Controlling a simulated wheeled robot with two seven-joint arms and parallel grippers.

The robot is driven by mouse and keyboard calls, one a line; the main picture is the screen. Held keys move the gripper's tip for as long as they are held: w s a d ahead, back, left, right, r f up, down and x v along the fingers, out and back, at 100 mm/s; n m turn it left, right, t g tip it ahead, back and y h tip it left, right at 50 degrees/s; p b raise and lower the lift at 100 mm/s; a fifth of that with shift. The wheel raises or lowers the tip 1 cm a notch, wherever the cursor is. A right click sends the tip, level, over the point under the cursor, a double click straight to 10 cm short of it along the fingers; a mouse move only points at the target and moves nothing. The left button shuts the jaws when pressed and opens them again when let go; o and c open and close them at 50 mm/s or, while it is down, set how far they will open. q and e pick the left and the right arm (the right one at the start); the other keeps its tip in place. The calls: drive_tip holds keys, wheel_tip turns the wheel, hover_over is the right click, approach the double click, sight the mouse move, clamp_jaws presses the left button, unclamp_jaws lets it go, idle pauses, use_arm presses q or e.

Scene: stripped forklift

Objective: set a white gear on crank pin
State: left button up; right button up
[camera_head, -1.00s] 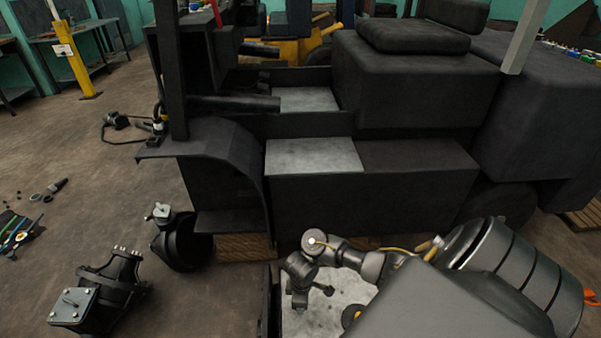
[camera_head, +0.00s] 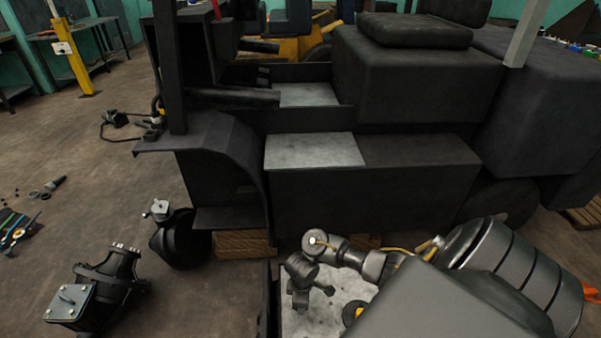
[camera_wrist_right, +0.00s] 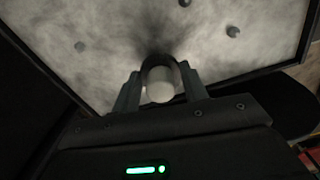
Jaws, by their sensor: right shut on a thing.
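My right gripper (camera_wrist_right: 158,84) is shut on a white rounded piece (camera_wrist_right: 160,90), seen between its two fingers in the right wrist view. A dark curved rim shows around its upper side. No teeth can be made out, so I cannot tell from this view whether it is a gear. The fingers are over a pale mottled surface. I cannot identify a crank pin in either view. My left gripper is out of view.
A pale tray (camera_head: 330,310) with a dark rim lies at the bottom centre of the head view. The black stripped forklift (camera_head: 375,195) stands beyond it. Black machine parts (camera_head: 100,295) and tools (camera_head: 20,228) lie on the floor at left, with free floor around them.

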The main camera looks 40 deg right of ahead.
drive_tip(key=shift+f, duration=0.1)
idle(0.4)
drive_tip(key=shift+f, duration=0.1)
drive_tip(key=shift+f+b, duration=0.65)
drive_tip(key=shift+f, duration=0.1)
drive_tip(key=o, duration=0.9)
drive_tip(key=shift+o, duration=0.5)
